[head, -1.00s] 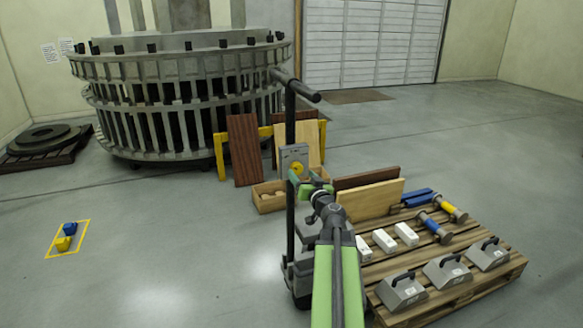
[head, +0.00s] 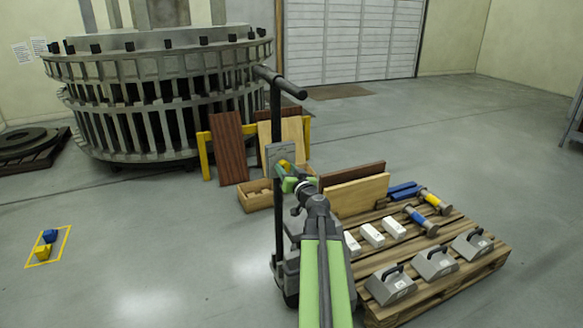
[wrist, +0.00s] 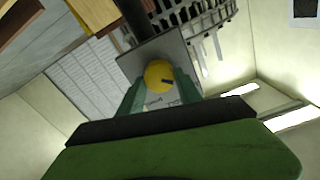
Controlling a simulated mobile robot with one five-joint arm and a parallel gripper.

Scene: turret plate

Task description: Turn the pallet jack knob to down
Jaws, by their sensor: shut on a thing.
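The pallet jack (head: 277,165) stands upright at the left end of a loaded pallet, its dark handle bar at the top. A grey plate (head: 281,153) on its column carries a yellow knob (head: 284,164). My gripper (head: 285,177) is at the plate. Its two green fingers, my gripper in the wrist view (wrist: 160,82), are shut on the knob, one on each side. Small lettering on the plate is unreadable.
The wooden pallet (head: 455,290) at the right holds grey weights (head: 435,262), white blocks (head: 372,234) and boards (head: 355,195). A wooden box (head: 256,197) sits behind the jack. Open floor lies to the left, with a yellow-outlined marking (head: 64,240).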

